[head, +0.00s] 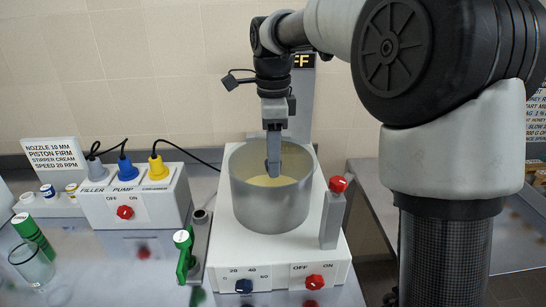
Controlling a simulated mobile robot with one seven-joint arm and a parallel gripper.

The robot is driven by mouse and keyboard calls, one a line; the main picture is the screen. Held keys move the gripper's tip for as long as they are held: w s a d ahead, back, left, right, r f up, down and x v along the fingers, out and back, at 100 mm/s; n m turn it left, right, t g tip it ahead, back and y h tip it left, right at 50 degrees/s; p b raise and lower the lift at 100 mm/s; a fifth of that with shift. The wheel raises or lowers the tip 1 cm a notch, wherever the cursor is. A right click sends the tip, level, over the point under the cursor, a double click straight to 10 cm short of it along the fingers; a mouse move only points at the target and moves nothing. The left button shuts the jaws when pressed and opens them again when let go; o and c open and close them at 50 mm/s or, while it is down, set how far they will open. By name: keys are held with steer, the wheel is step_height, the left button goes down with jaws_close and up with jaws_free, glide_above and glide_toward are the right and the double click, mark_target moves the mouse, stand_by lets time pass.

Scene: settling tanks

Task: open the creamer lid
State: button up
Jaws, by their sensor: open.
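The creamer is a grey round tank (262,205) on a white base (248,262). Its top looks open, and a pale yellow surface (270,181) shows inside. I cannot make out a separate lid. My gripper (273,168) points down over the tank mouth, its fingertips showing against the inner back wall just above the yellow surface. Its jaws are open but seen nearly edge-on, with nothing visible between them. I cannot tell how deep the tips reach or whether they touch anything. A grey post (332,215) with a red knob (338,184) stands right of the tank.
A white socket box (135,205) with grey, blue and yellow plugs stands left. A green-handled valve (184,248) is close to the base's left side. A green cylinder (36,238) and a glass jar (31,264) stand at far left. A sign (50,152) stands behind.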

steer(key=shift+f, duration=0.1)
jaws_close()
stand_by(0.3)
